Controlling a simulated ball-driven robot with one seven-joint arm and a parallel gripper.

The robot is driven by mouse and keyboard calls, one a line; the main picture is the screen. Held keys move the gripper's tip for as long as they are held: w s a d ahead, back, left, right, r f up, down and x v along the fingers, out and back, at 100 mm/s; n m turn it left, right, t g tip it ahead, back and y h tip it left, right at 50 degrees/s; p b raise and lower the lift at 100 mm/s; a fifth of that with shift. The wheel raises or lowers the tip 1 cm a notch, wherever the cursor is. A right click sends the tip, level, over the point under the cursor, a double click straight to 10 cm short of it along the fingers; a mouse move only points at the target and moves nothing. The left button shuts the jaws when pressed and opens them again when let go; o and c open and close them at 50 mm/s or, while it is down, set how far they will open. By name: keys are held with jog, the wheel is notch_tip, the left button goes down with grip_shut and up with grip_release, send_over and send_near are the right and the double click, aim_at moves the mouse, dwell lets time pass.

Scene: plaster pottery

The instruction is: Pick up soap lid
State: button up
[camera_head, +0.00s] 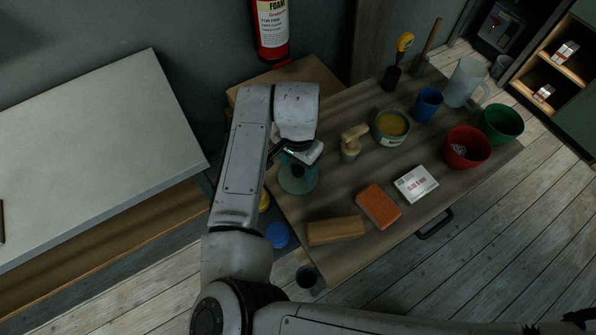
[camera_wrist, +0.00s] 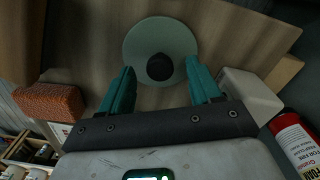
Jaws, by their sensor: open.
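The soap lid (camera_head: 300,185) looks like a pale green disc with a dark round knob in its middle. It lies on the wooden table (camera_head: 290,215) near its left end, partly hidden under my arm in the head view. In the wrist view the whole lid (camera_wrist: 138,40) shows, with its knob (camera_wrist: 159,67) near the centre. My gripper (camera_wrist: 160,75) is open and empty, with its teal fingers to either side of the knob. The fingertips overlap the lid's near edge in that view. I cannot tell their height above it.
A wooden block (camera_head: 335,231), an orange sponge (camera_head: 379,207) and a white box (camera_head: 416,183) lie along the table's near side. A fire extinguisher (camera_head: 271,30) hangs behind.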

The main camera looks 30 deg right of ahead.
jog(key=shift+f, duration=0.45)
jog(key=c, duration=1.1)
jog(key=shift+r, duration=0.1)
